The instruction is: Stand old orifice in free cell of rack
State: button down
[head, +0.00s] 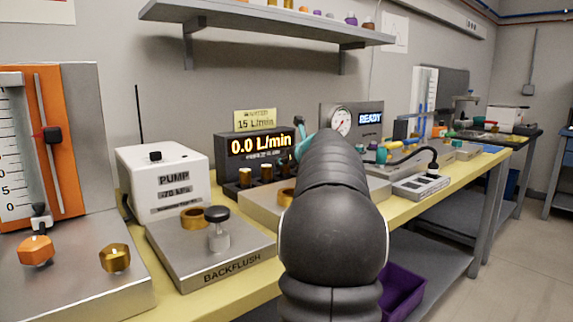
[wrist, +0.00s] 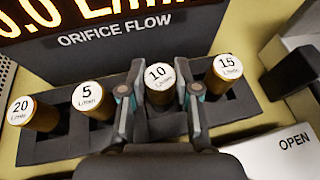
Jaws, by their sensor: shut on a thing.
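My gripper (wrist: 159,88) has its two fingers on either side of the brass orifice marked 10 L/min (wrist: 158,84) and is shut on it. This orifice is roughly upright at the third position of the dark rack (wrist: 240,110); I cannot tell whether its base rests in the cell. Orifices marked 20 (wrist: 35,113), 5 (wrist: 92,99) and 15 (wrist: 229,76) stand in the rack's other cells. In the head view the rack (head: 231,190) sits below the flow display, and my arm hides most of the gripper.
The orifice flow display (head: 259,146) reads 0.0 L/min, with a yellow 15 L/min sign (head: 255,120) above it. The white pump (head: 165,180) and backflush block (head: 225,262) stand to the left. A plate marked OPEN (wrist: 285,150) lies right of the rack.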

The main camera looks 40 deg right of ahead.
jog(key=shift+f, duration=0.15)
jog(key=c, duration=0.8)
grip_release()
jog(key=shift+c, duration=0.2)
jog(key=shift+r, duration=0.2)
jog(key=v, duration=1.2)
jog(key=shift+d, duration=0.1)
